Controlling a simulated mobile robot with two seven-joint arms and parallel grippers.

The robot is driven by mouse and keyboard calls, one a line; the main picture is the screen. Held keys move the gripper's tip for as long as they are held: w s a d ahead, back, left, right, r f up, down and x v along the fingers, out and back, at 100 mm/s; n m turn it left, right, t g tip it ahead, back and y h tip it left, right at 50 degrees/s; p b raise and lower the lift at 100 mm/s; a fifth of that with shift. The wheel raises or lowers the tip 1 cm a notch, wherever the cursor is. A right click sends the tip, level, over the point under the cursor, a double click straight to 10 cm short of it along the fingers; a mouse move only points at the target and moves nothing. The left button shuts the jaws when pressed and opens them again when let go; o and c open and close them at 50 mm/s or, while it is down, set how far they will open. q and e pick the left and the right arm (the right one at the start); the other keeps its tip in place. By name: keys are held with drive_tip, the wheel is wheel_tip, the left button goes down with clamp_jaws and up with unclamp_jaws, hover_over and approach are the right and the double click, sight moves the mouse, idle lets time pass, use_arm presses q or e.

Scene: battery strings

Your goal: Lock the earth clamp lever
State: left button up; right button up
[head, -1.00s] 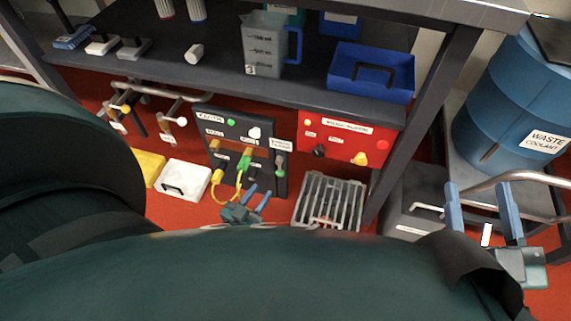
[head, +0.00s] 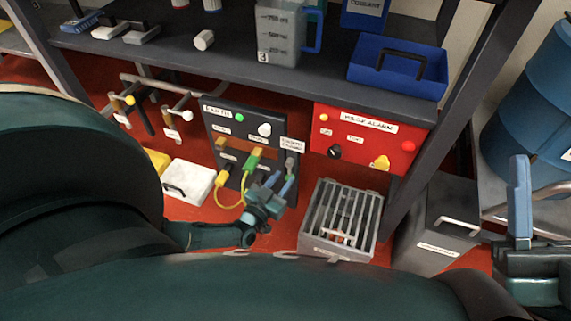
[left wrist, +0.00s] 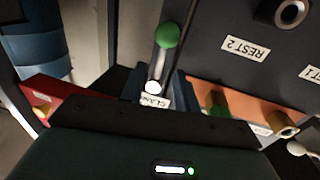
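The dark earth panel (head: 240,125) stands on the floor under the bench. The clamp lever is at its right side, partly hidden by my gripper in the head view. In the left wrist view the lever (left wrist: 161,62) has a green ball knob (left wrist: 167,36) at one end and a white ball beside the clamp label (left wrist: 156,101) at the other. The wrist picture is upside down, so the knob end hangs low. My left gripper (head: 279,184) is open, its blue fingers on either side of the lever's lower picture end; contact is unclear. My right gripper (head: 520,195) is far right, partly out of view.
A green plug (head: 252,161) and yellow plug (head: 225,171) with a looped cable sit left of the gripper. A red alarm box (head: 365,137) and grated box (head: 340,215) stand to the right. The bench shelf (head: 200,70) overhangs.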

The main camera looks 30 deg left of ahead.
use_arm(q)
drive_tip(key=shift+w+a+b, duration=0.1)
drive_tip(key=shift+w+b, duration=0.2)
drive_tip(key=shift+w, duration=1)
drive_tip(key=shift+c, duration=0.4)
clamp_jaws()
